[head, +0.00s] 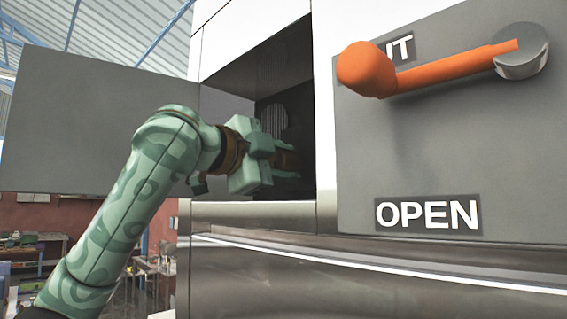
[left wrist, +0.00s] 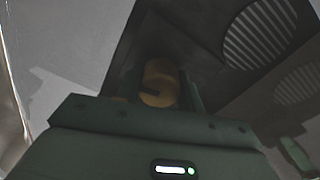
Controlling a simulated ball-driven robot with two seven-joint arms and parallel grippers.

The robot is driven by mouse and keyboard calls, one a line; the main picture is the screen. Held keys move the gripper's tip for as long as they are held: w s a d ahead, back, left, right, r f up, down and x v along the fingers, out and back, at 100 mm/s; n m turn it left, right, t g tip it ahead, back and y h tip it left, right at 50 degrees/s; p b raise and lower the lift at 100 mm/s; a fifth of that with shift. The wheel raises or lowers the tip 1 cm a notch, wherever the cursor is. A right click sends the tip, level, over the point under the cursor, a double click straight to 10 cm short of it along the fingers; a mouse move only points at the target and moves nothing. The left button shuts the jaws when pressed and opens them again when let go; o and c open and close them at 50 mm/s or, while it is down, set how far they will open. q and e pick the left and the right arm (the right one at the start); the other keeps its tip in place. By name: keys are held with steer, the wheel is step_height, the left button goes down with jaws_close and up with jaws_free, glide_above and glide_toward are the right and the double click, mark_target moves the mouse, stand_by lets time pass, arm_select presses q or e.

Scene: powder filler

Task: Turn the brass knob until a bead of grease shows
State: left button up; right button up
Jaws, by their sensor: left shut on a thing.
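The brass knob (left wrist: 160,80) shows in the left wrist view, dull gold and round, inside a dark recess. My left gripper (head: 287,160) reaches into the open compartment of the machine in the head view and is shut on the knob. In the left wrist view the gripper body hides the knob's lower part. In the head view the knob is hard to make out in the shadow between the fingers. No bead of grease is visible in either view. My right gripper is in neither view.
An open grey door (head: 90,120) stands left of the compartment, behind my left arm. To the right is a grey panel marked OPEN (head: 428,214) with an orange lever (head: 440,75). Round vent grilles (left wrist: 262,35) line the compartment. A workbench stands far back at lower left.

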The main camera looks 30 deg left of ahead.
arm_select(q)
steer(key=shift+d+f, duration=0.1)
stand_by(0.5)
steer(key=o, duration=1)
steer(key=shift+s, duration=0.15)
steer(key=shift+s, duration=0.1)
steer(key=shift+s+a+b, duration=0.25)
steer(key=shift+s+b, duration=0.05)
steer(key=b+v, duration=0.4)
steer(key=v, duration=1.1)
steer(key=shift+s+a, duration=0.1)
steer(key=shift+s, duration=0.1)
